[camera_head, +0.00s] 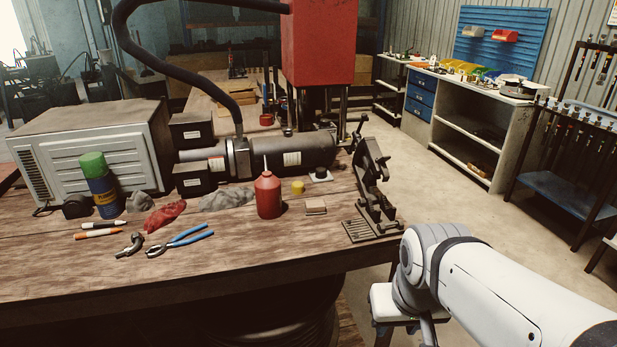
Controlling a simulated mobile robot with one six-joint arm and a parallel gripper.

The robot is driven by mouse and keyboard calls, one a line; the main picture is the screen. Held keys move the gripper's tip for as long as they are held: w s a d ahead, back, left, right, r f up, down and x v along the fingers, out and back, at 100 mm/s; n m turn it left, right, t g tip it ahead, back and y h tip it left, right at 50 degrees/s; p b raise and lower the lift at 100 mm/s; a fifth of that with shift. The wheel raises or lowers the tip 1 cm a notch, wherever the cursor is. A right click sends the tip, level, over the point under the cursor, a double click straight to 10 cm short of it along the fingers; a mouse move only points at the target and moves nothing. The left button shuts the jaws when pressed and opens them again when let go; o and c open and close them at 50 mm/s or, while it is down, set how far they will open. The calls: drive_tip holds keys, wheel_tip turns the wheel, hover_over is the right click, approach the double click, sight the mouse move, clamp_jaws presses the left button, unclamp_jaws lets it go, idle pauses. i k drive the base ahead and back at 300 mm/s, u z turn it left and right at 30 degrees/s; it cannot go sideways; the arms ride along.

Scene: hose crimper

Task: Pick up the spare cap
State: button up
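A small yellow cylinder (297,187) stands on the wooden workbench (250,262), just behind and to the right of the red oil bottle (268,196). It looks like the spare cap, though I cannot be sure. Nothing touches it that I can see. My white arm enters from the lower right, in front of the bench's right end and well apart from the yellow piece. My gripper does not show.
A black clamp-like tool (372,195) stands at the bench's right edge. A small tan block (316,207) lies in front of the yellow piece. Blue-handled pliers (180,241), a red rag (165,215) and a green-capped spray can (101,187) are at left. The front middle is bare.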

sight(298, 187)
drive_tip(key=u, duration=0.15)
drive_tip(key=i, duration=0.9)
drive_tip(key=z, duration=0.05)
